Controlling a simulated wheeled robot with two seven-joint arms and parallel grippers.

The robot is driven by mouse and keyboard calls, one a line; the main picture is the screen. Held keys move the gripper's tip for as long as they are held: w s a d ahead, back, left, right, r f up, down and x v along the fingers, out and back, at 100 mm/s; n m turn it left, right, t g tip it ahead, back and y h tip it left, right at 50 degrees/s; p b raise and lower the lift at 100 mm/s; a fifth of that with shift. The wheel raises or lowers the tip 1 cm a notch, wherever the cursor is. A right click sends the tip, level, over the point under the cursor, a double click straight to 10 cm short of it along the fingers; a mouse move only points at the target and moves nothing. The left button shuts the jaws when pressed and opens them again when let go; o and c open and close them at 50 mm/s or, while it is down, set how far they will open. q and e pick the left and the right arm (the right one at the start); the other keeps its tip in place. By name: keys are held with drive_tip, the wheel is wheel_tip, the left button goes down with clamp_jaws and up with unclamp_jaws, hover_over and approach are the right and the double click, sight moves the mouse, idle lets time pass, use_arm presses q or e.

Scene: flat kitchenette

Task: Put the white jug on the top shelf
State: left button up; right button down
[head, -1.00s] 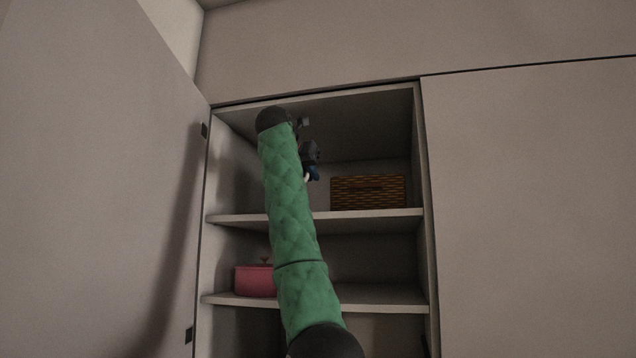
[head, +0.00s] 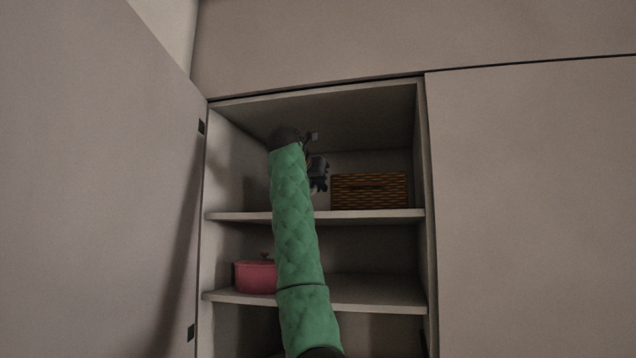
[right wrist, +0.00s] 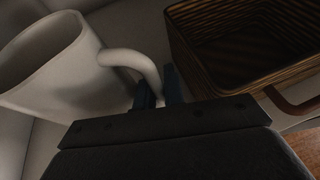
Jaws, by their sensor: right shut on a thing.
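The white jug (right wrist: 60,75) shows at the left of the right wrist view, with its open mouth at the upper left. Its handle (right wrist: 135,62) curves toward the fingers. My right gripper (right wrist: 158,88) is shut on the handle. In the head view my right gripper (head: 319,184) is inside the top compartment, above the top shelf (head: 370,215) and left of the basket. The jug is hidden behind my arm there. I cannot tell whether the jug touches the shelf. My left gripper is not in view.
A brown wicker basket (head: 369,190) stands on the top shelf at the right; it is close beside the fingers in the right wrist view (right wrist: 205,60). A pink pot (head: 255,276) sits on the shelf below. An open cabinet door (head: 100,190) stands at the left.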

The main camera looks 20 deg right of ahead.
drive_tip(key=shift+f, duration=0.15)
drive_tip(key=shift+s, duration=0.1)
drive_tip(key=shift+f, duration=0.15)
drive_tip(key=c, duration=1.5)
unclamp_jaws()
